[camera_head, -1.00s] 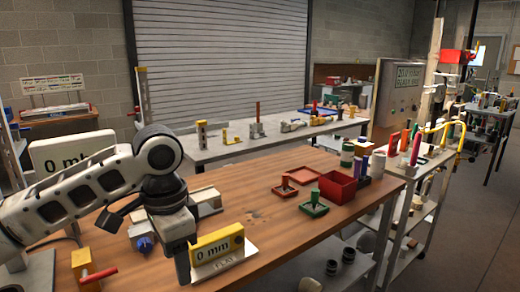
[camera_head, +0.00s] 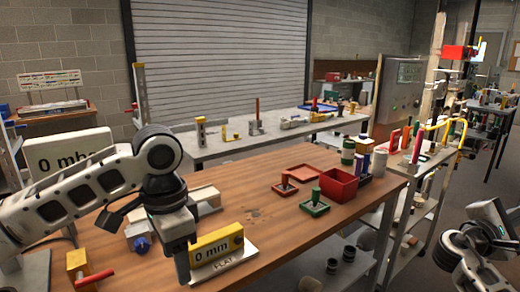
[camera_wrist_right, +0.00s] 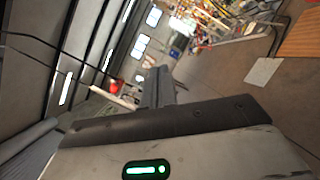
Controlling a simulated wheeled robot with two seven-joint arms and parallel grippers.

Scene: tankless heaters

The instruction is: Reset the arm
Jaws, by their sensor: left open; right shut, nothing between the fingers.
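My left arm comes in from the left in the head view. My left gripper (camera_head: 181,264) points down beside the left end of a yellow block marked 0 mm (camera_head: 217,248); it is open, and no object shows between its fingers. Whether it touches the block cannot be told. My right arm (camera_head: 468,258) shows at the lower right, beyond the table's right end, with its gripper end not clear there. In the right wrist view my right gripper (camera_wrist_right: 157,88) is shut and empty, above the floor.
The wooden table (camera_head: 262,225) holds a red box (camera_head: 338,186), a green-handled piece (camera_head: 314,204), a red-handled piece (camera_head: 285,186) and a white display (camera_head: 68,158). A shelf cart (camera_head: 412,215) stands between the table and my right arm. Floor lies open at the right.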

